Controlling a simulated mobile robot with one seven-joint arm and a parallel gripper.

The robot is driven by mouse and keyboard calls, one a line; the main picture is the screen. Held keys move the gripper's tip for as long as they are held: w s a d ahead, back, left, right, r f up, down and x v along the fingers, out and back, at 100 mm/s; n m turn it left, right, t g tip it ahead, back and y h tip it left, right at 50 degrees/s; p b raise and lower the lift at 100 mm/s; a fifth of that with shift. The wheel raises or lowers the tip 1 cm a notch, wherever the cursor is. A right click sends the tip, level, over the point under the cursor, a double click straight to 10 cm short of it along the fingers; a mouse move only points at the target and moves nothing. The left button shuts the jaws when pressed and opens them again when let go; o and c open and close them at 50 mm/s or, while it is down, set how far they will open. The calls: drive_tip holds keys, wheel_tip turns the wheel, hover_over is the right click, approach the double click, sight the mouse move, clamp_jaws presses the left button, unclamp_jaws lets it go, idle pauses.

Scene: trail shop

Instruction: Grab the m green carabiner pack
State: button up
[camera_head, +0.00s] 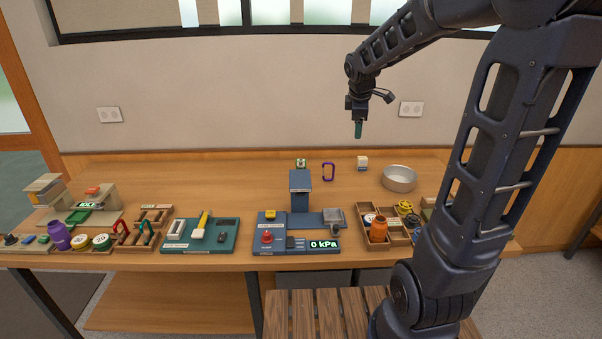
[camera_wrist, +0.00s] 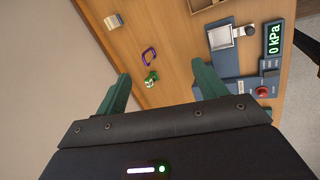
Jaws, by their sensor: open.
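A small green and white pack (camera_head: 300,163) stands toward the back of the wooden table, behind the blue press column. It also shows in the wrist view (camera_wrist: 151,80), between the lines of my two fingers and nearer the left one. Its size lettering is too small to read. My gripper (camera_head: 358,130) hangs high above the back of the table, to the right of the pack. In the wrist view its two green fingers (camera_wrist: 162,73) are spread apart with nothing between them, well away from the pack.
The blue press (camera_head: 300,189) rises in front. The table's back left is clear.

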drive_tip(key=w+a+f+n, duration=0.4)
drive_tip(key=w+n, duration=0.1)
drive_tip(key=w, duration=0.2)
drive_tip(key=n+y, duration=0.1)
drive_tip(key=n, duration=1.3)
approach(301, 166)
drive_tip(key=w, duration=0.2)
drive_tip(key=x, duration=0.5)
drive_tip(key=shift+s+a+f, duration=0.25)
drive_tip(key=shift+a, duration=0.1)
drive_tip(key=shift+d+x, duration=0.2)
drive_tip(key=shift+x, duration=1.1)
drive_tip(key=shift+d+x, duration=0.2)
drive_tip(key=shift+x, duration=1.1)
drive_tip(key=shift+s, duration=0.1)
drive_tip(key=c, duration=1.1)
drive_tip(key=shift+c, duration=0.2)
